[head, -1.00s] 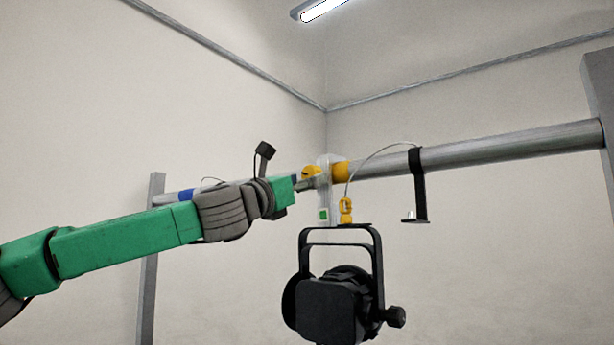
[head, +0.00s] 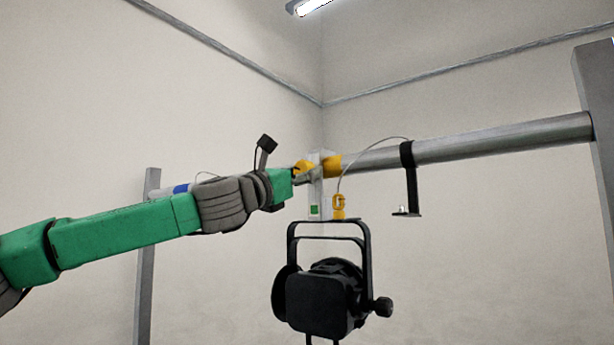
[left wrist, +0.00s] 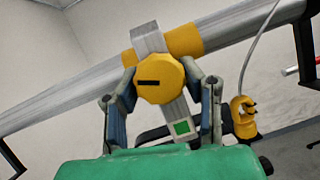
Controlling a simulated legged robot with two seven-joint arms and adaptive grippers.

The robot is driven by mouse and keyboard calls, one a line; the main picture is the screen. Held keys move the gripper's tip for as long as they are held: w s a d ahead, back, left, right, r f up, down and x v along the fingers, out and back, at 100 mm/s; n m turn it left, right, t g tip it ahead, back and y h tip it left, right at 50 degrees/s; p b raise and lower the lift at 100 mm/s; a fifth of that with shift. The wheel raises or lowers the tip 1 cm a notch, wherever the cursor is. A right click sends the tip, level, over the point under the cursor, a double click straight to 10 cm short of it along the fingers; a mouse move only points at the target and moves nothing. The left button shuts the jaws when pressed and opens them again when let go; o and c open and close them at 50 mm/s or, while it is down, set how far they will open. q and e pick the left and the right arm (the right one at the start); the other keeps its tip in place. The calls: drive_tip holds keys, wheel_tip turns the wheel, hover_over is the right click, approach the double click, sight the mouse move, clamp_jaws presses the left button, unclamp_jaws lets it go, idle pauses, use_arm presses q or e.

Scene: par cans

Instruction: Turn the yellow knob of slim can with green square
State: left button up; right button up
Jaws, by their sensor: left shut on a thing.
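The yellow knob (left wrist: 160,80) faces my left wrist camera, with a dark slot across its face. It sits on a pale grey clamp (left wrist: 148,38) that hangs over the pipe. A green square (left wrist: 182,128) marks the clamp's lower part and also shows in the head view (head: 314,210). My left gripper (left wrist: 160,88) is shut on the knob, one finger on each side. In the head view the gripper (head: 300,176) partly covers the knob (head: 303,167). The black can (head: 322,300) hangs below the clamp by its yoke. My right gripper is not in view.
A grey pipe (head: 490,139) runs across, with a yellow band (head: 332,165) beside the clamp. A yellow safety-cable hook (head: 338,206) and a black bracket (head: 409,180) hang to the right. Grey posts (head: 148,260) stand at both sides.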

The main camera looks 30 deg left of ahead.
use_arm(q)
drive_tip(key=shift+m+h, duration=0.4)
drive_tip(key=shift+m, duration=0.6)
drive_tip(key=shift+d+m+g+h, duration=0.1)
drive_tip(key=shift+m+g+h, duration=0.35)
drive_tip(key=shift+m, duration=0.75)
drive_tip(key=m+h+p, duration=0.1)
drive_tip(key=m, duration=0.2)
drive_tip(key=m+g+h+p, duration=0.1)
drive_tip(key=m, duration=0.2)
drive_tip(key=shift+r+g+p, duration=0.1)
drive_tip(key=shift+g+p, duration=0.15)
drive_tip(key=shift+p, duration=0.15)
drive_tip(key=shift+m+g+h+p, duration=0.3)
drive_tip(key=shift+m+p, duration=0.2)
drive_tip(key=shift+m, duration=0.9)
drive_tip(key=shift+d+f, duration=0.1)
drive_tip(key=shift+f, duration=0.1)
